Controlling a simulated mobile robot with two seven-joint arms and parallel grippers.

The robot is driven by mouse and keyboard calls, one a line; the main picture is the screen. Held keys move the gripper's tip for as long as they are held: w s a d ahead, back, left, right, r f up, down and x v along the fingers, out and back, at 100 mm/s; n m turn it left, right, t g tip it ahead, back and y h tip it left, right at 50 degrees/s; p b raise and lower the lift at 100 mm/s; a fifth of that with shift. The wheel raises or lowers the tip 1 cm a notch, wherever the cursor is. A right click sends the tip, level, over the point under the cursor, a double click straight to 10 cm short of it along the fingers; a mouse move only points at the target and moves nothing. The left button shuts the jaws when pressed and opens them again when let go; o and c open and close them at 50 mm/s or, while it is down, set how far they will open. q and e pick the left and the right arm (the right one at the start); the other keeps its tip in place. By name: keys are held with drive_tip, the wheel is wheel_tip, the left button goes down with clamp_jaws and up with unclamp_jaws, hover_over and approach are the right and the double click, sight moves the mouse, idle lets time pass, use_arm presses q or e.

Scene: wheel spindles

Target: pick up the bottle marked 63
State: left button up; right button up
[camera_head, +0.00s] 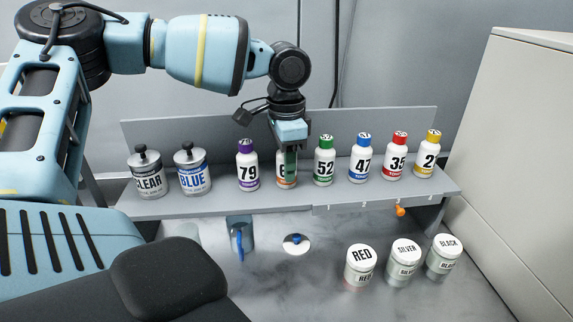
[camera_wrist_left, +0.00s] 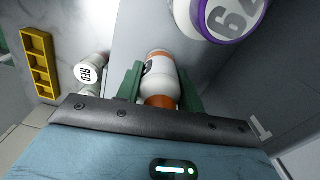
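A white bottle with an orange cap and orange band (camera_head: 285,183) stands in the row on the grey shelf. Only a "6" of its number shows in the head view; my gripper hides the rest. My left gripper (camera_head: 290,163) points down over this bottle. In the left wrist view the bottle (camera_wrist_left: 162,75) is between the two green fingers (camera_wrist_left: 160,88), close to both; I cannot tell if they touch it. My right gripper is in neither view.
The purple-capped 79 bottle (camera_head: 248,170) is just left and the green-capped 52 bottle (camera_head: 323,166) just right. CLEAR (camera_head: 147,176) and BLUE (camera_head: 191,172) cans stand further left. RED (camera_head: 360,266), SILVER (camera_head: 404,263) and BLACK (camera_head: 444,257) jars stand in front, below the shelf (camera_head: 290,208).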

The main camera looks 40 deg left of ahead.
use_arm(q)
drive_tip(key=shift+c, duration=1.3)
drive_tip(key=shift+r, duration=0.1)
wheel_tip(320, 180, up, 10)
drive_tip(key=shift+f+b, duration=0.1)
drive_tip(key=shift+b, duration=0.2)
